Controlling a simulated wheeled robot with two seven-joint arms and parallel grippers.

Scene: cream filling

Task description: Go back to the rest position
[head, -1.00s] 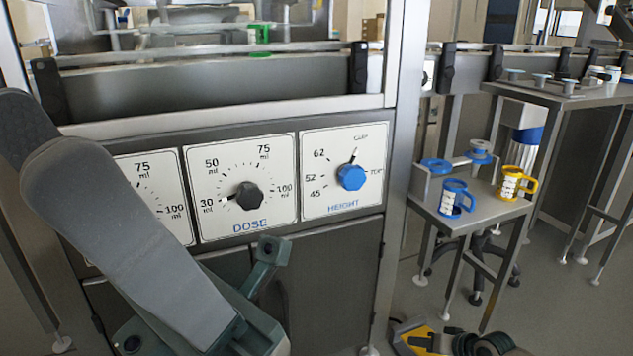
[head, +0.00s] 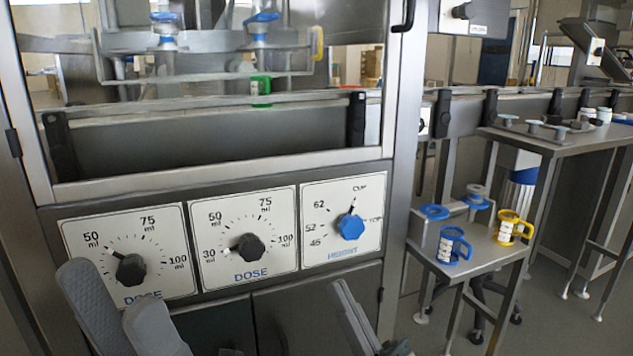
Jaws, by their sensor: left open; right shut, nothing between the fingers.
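My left gripper (head: 122,308) is low at the left of the head view, in front of the lower edge of the left dose panel. Its two grey fingers stand apart and nothing shows between them. My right gripper (head: 345,298) is at the bottom middle, below the height panel and in front of the cabinet doors. Its fingers are together and hold nothing. The left black dose knob (head: 131,269) points near 50 ml, the middle black dose knob (head: 249,247) near 30 ml. The blue height knob (head: 351,227) points up towards CUP. Neither gripper visibly touches a knob.
A small side table (head: 478,262) to the right bears a blue mug-like holder (head: 453,246) and a yellow one (head: 514,227). A taller table (head: 540,138) stands behind it. A green part (head: 261,86) shows inside the machine.

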